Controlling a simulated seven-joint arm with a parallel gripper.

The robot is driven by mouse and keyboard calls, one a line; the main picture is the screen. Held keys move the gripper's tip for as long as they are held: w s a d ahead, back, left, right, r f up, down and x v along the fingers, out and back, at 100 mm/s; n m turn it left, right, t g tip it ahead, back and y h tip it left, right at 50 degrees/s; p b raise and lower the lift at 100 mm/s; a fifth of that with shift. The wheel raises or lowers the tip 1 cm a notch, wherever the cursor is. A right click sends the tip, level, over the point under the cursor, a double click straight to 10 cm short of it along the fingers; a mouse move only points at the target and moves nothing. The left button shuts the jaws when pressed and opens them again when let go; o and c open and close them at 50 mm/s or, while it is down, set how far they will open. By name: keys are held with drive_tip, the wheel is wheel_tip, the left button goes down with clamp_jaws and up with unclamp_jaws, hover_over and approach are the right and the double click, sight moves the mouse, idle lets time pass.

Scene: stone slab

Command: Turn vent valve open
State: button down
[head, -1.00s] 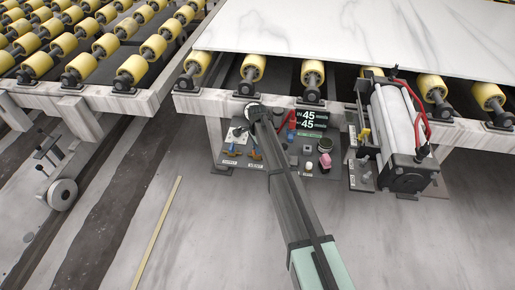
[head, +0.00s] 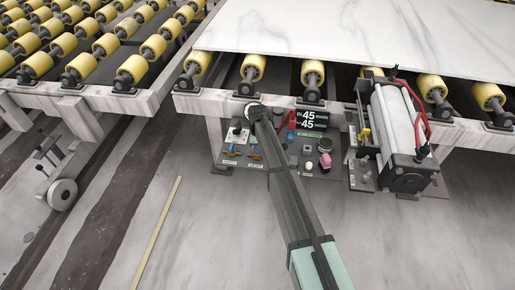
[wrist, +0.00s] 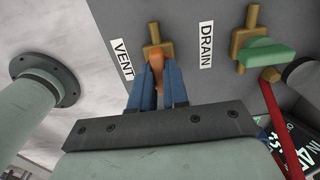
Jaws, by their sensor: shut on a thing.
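The vent valve shows in the wrist view as an orange handle (wrist: 155,60) on a brass body (wrist: 153,34), beside a white VENT label (wrist: 122,59). My gripper (wrist: 157,82) has its two blue fingers on either side of the orange handle and is shut on it. The handle points from the brass body toward my gripper, roughly in line with the brass stem. In the head view my arm covers part of the control panel (head: 290,172), and the grip on the valve cannot be made out there.
A drain valve with a green handle (wrist: 264,55) sits to the right, with a DRAIN label (wrist: 206,45) between. A red bar (wrist: 282,125) and a dark display (wrist: 296,148) are near. A flanged grey-green cylinder (wrist: 30,100) is at left. The roller frame (head: 330,108) stands behind the panel.

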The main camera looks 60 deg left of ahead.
idle(0.4)
drive_tip(key=c, duration=1.1)
unclamp_jaws()
drive_tip(key=shift+r, duration=0.1)
wheel_tip(320, 180, up, 14)
drive_tip(key=shift+f, duration=0.15)
